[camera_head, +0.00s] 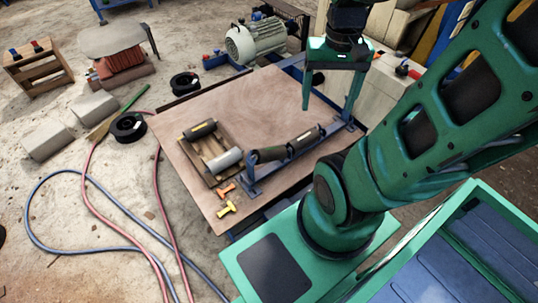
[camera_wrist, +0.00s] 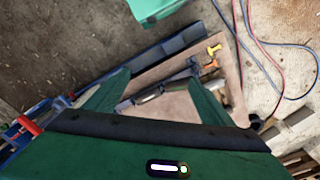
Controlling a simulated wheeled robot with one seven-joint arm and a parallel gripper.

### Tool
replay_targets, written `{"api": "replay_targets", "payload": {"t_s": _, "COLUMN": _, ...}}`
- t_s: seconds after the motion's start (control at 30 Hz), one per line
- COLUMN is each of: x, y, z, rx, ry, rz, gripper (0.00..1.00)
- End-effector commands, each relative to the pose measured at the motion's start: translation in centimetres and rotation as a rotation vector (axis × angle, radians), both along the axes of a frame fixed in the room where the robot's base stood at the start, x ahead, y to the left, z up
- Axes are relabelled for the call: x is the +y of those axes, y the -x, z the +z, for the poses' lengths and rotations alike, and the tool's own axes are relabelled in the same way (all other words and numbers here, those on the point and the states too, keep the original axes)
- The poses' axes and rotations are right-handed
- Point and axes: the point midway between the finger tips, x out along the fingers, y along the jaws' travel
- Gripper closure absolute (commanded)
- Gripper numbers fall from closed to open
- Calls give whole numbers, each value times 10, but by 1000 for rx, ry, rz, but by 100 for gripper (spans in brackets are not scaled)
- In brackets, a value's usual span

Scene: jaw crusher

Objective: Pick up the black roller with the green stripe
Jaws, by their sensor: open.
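A black roller (camera_head: 200,130) with a pale yellowish-looking band lies on a small wooden pallet (camera_head: 212,148) on the brown table (camera_head: 177,148). Whether this band is the green stripe I cannot tell. A grey roller (camera_head: 224,160) lies beside it on the pallet. Two dark rollers sit in line on a blue frame: a left one (camera_head: 270,154) and a right one (camera_head: 304,138). My gripper (camera_head: 328,109) is open and empty, above the table's far right side and apart from all rollers. In the wrist view my gripper (camera_wrist: 160,78) spreads over the blue frame.
Orange and yellow clamps lie at the table's near corner. A grey motor (camera_head: 255,40) stands behind the table. Black coils (camera_head: 128,127), pale blocks (camera_head: 47,139) and red and blue hoses (camera_head: 88,185) lie on the sandy floor at left. The table's far left is clear.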

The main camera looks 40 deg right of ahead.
Motion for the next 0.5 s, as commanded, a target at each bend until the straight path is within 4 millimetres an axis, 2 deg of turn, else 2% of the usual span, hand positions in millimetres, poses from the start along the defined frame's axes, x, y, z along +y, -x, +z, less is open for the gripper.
{"api": "replay_targets", "payload": {"t_s": 0.1, "x": -13, "y": -30, "z": -22, "rx": 7, "ry": 2, "rz": -54, "gripper": 24}}
{"api": "replay_targets", "payload": {"t_s": 0.27, "x": -28, "y": -67, "z": -56, "rx": -1, "ry": -8, "rz": -127, "gripper": 24}}
{"api": "replay_targets", "payload": {"t_s": 0.5, "x": -47, "y": -115, "z": -120, "rx": -20, "ry": -58, "rz": -253, "gripper": 24}}
